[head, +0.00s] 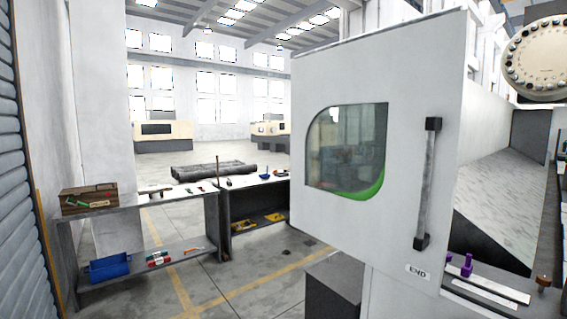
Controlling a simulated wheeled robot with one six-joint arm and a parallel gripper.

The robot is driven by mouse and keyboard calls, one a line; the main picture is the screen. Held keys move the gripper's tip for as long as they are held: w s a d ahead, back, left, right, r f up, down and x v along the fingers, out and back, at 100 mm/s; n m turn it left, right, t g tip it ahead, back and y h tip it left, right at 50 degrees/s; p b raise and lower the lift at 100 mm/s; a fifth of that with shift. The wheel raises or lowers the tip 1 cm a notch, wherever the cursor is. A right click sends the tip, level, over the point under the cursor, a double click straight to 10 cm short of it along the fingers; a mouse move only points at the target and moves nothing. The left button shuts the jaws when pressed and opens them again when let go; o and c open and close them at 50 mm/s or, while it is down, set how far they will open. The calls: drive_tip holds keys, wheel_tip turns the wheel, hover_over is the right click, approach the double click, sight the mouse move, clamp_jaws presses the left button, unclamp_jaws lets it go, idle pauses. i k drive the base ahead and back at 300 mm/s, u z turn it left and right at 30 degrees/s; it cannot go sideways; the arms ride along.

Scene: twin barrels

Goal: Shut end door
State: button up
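The end door (400,200) is a large white panel in the right half of the head view. It has a rounded window (346,150) edged in green at the lower right. A grey vertical bar handle (427,185) with dark end mounts is near its right edge. A label reading "END" (418,273) is below the handle. The door appears open, with the machine's grey interior (505,190) showing to its right. The door's hinge is not clearly visible. My gripper is not in view.
A bench (135,208) at left holds a wooden crate (89,199), with a blue bin (110,267) below. A dark box (336,283) stands under the door. Purple parts (467,264) sit at lower right. The round tool disc (540,55) is upper right. Open floor lies at lower centre.

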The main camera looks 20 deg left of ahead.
sight(374, 183)
drive_tip(key=u, duration=0.55)
drive_tip(key=i, duration=0.7)
drive_tip(key=u, duration=0.9)
drive_tip(key=i, duration=3)
drive_tip(key=z, duration=0.25)
